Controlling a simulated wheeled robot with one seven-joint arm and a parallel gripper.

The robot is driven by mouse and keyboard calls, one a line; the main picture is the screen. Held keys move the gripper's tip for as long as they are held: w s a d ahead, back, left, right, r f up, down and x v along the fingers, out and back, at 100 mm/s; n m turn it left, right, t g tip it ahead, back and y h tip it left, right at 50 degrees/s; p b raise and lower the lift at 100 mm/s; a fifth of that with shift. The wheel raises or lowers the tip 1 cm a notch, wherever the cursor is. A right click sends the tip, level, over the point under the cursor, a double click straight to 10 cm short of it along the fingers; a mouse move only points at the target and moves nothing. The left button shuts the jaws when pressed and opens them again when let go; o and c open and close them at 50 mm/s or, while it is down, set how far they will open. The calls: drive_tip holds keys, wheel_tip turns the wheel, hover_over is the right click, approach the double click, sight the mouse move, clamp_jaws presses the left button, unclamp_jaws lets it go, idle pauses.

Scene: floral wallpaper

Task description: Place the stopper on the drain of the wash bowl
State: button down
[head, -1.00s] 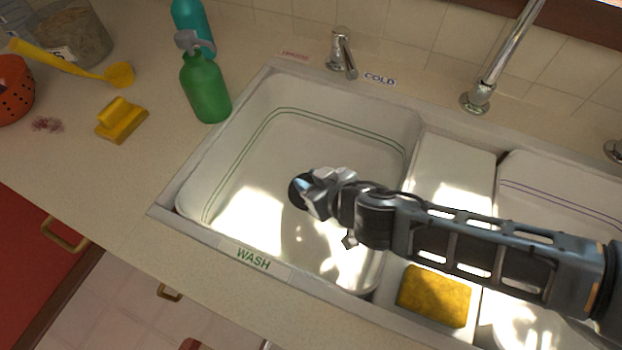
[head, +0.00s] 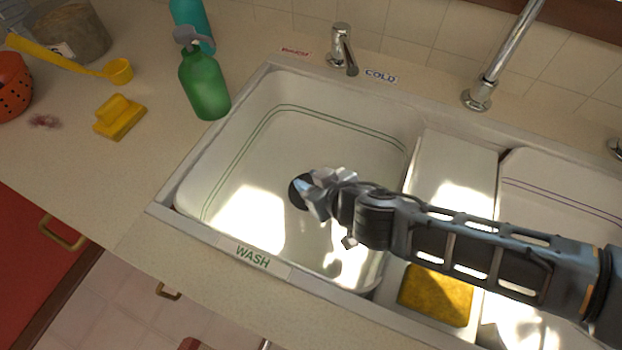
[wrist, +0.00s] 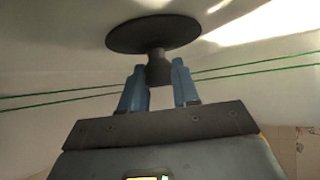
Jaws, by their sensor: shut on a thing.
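The stopper (wrist: 154,34) is a black disc with a short black stem. In the wrist view, the two blue fingers of my gripper (wrist: 158,88) stand on either side of the stem and hold it. In the head view, my gripper (head: 318,192) is over the wash bowl (head: 270,150), the white basin behind the WASH label. The stopper's dark edge (head: 298,190) shows just left of the fingers. Whether the stopper touches the bowl floor cannot be told. No drain is visible; the stopper and my gripper cover that part of the bowl.
A divider (head: 455,165) and a second basin (head: 560,190) lie right of the bowl, with a yellow sponge (head: 435,295) in front. A cold tap (head: 341,50) and a tall faucet (head: 480,95) stand behind. A green bottle (head: 204,85) stands left on the counter.

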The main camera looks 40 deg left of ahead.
drive_tip(key=c, duration=0.8)
unclamp_jaws()
drive_tip(key=shift+o, duration=0.2)
